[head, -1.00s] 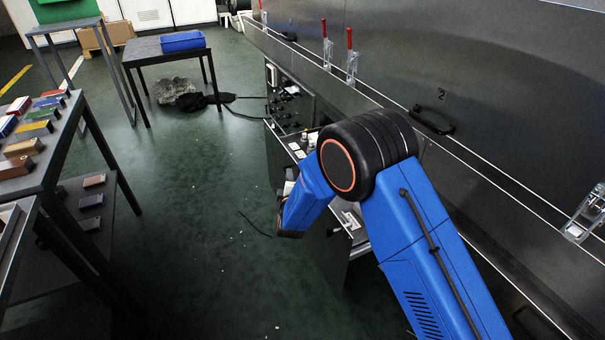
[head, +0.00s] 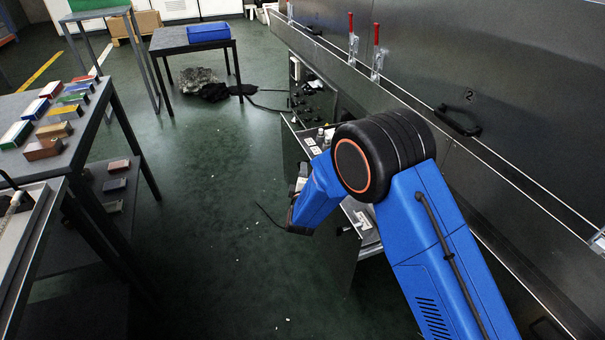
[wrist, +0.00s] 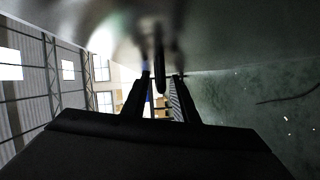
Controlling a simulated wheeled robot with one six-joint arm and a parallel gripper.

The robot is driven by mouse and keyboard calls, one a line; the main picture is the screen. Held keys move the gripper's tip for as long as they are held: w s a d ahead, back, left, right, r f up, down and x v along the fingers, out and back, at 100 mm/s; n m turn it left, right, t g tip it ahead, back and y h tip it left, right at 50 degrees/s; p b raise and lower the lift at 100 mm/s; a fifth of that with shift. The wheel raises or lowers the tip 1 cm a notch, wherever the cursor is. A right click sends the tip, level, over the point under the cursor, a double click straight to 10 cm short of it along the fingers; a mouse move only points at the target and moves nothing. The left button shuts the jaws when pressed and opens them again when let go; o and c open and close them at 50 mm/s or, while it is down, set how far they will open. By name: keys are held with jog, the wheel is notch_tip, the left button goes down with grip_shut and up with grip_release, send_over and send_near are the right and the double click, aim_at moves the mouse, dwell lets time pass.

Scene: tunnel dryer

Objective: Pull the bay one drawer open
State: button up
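A drawer (head: 357,262) with a dark front stands out from the lower side of the dryer (head: 400,45). Small items and white labels show in it, and my blue arm hides part of it. I cannot tell which bay it belongs to. In the head view my gripper is hidden by the arm. In the wrist view my gripper (wrist: 162,78) has its two dark fingers apart. A thin dark bar, likely a handle (wrist: 160,70), lies between the fingertips with gaps on both sides. A grey panel (wrist: 240,35) fills the top of that view.
A table with coloured blocks (head: 75,140) stands at the left, with a shelf below it. A small table with a blue box (head: 209,32) stands farther back. A dark heap (head: 205,85) and a cable lie on the floor. The green floor (head: 200,210) between is clear.

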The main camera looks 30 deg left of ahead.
jog(key=v, duration=1.7)
jog(key=shift+d, duration=0.15)
jog(key=shift+s, duration=0.15)
